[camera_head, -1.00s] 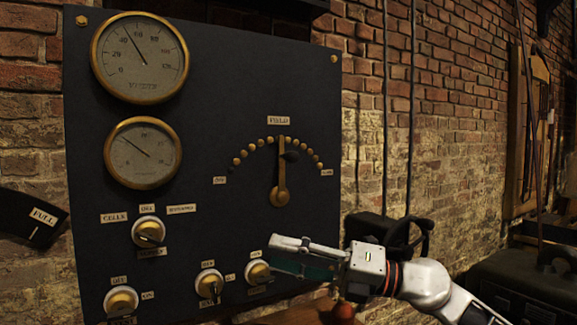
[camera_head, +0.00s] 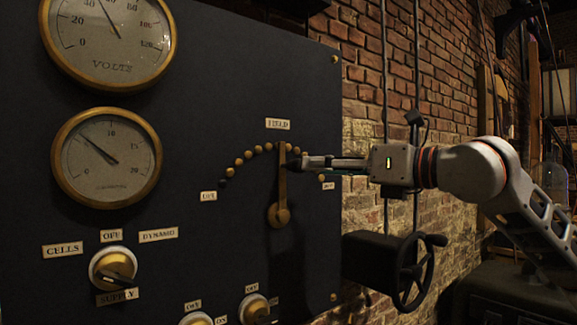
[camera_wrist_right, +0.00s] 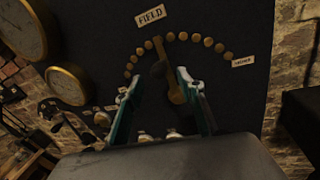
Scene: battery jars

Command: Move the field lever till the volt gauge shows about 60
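The volt gauge (camera_head: 110,45) is at the upper left of the dark panel, its top cut off. Its needle points between 40 and 60. The brass field lever (camera_head: 282,185) stands nearly upright on its pivot, its tip near the top of the arc of brass studs. My right gripper (camera_head: 302,162) is beside the lever's upper part, coming from the right. In the right wrist view the gripper (camera_wrist_right: 159,76) has its fingers spread, with the lever (camera_wrist_right: 175,88) and its dark knob (camera_wrist_right: 157,69) showing between them. Contact cannot be told. My left gripper is not in view.
The lower gauge (camera_head: 105,158) sits below the volt gauge. A supply switch (camera_head: 112,268) and other knobs are lower on the panel. A black handwheel (camera_head: 412,272) juts out below my right arm. Brick wall lies behind.

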